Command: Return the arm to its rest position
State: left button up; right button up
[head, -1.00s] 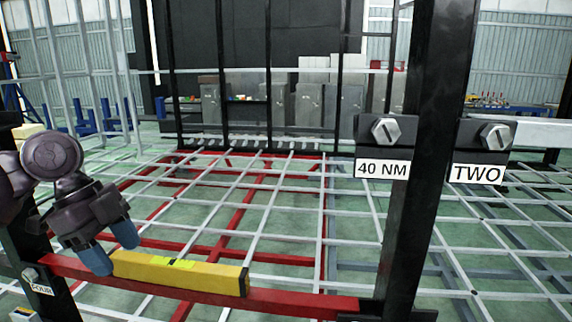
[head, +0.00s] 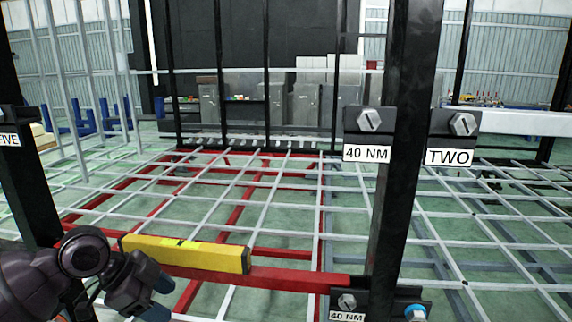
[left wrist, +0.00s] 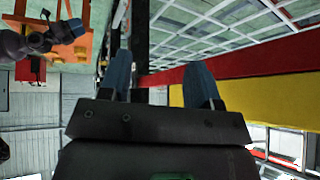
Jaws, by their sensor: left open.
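My left gripper (head: 157,297) is low at the left in the head view, in front of and below the red beam (head: 300,278). Its blue fingers look apart, with nothing between them. In the left wrist view the fingers (left wrist: 160,82) are also spread and empty. A yellow spirit level (head: 190,254) lies along the top of the red beam, clear of the fingers. A yellow bar shows beside the right finger in the left wrist view (left wrist: 265,97). A dark arm-like shape (left wrist: 30,42) at its top left may be my right arm; its jaws are unclear.
A black post (head: 400,150) stands right of centre with bolted brackets, a "40 NM" label (head: 367,154) and a "TWO" label (head: 449,158). Another black post (head: 28,190) stands at the left. A grey and red lattice frame fills the floor behind.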

pick_arm(q)
jog(key=s+f+n+t, duration=0.3)
jog(key=f+n+t, duration=0.35)
jog(key=f, duration=0.95)
jog(key=s+a+f+n+t+y, duration=0.1)
jog(key=s+a+f+n+y, duration=0.1)
jog(key=s+f, duration=0.4)
jog(key=s+a+f+n+t+y, duration=0.1)
jog(key=s+f+n+y, duration=0.3)
jog(key=s, duration=0.5)
jog(key=shift+s+a+f+n+y, duration=0.2)
jog(key=shift+a+f+n+y, duration=0.2)
jog(key=shift+a+f+n, duration=0.6)
jog(key=shift+d+r+t, duration=0.15)
jog(key=shift+d+t, duration=0.05)
jog(key=shift+t, duration=0.05)
